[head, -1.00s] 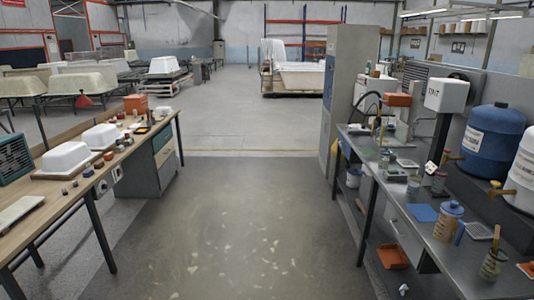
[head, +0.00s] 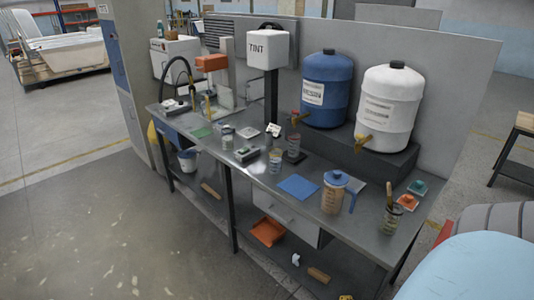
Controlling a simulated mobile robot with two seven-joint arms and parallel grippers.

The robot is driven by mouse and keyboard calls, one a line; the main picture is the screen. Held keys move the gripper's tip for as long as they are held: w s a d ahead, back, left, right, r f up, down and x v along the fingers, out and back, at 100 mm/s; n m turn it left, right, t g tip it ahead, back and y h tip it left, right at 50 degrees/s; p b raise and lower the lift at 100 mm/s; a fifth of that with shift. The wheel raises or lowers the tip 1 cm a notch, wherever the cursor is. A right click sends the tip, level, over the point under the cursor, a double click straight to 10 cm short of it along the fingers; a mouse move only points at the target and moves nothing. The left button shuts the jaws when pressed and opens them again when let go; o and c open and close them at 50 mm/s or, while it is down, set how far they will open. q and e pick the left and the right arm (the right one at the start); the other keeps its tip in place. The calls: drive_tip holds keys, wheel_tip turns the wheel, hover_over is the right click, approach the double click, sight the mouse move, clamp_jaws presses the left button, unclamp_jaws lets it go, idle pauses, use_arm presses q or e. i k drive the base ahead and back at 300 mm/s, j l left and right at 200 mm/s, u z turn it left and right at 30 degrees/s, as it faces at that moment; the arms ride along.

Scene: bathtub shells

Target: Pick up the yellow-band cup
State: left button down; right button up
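Several small clear cups stand on the grey workbench (head: 240,180) in the head view. One cup (head: 227,139) is toward the left, one cup (head: 275,161) is near the middle, and another cup (head: 294,147) is below the blue drum's tap. A jar with a brush (head: 391,217) stands near the right end. The cups are too small for me to tell which has a yellow band. Neither of my grippers is in view.
A blue drum (head: 326,92) and a white drum (head: 388,110) stand on a dark riser at the back. A blue-lidded pitcher (head: 333,196) and a blue mat (head: 298,187) are near the front edge. Open floor (head: 110,225) lies at the left.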

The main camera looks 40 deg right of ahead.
sight(275, 162)
drive_tip(key=i+z, duration=0.25)
drive_tip(key=i, duration=0.25)
drive_tip(key=i+z, duration=0.25)
drive_tip(key=i, duration=0.25)
drive_tip(key=i+j+z, duration=0.25)
drive_tip(key=i, duration=0.2)
drive_tip(key=i+z, duration=0.3)
drive_tip(key=z, duration=0.15)
drive_tip(key=i+j+z, duration=0.2)
drive_tip(key=z, duration=0.2)
drive_tip(key=i+j+z, duration=0.25)
drive_tip(key=z, duration=0.2)
drive_tip(key=i+j, duration=0.05)
drive_tip(key=i, duration=0.05)
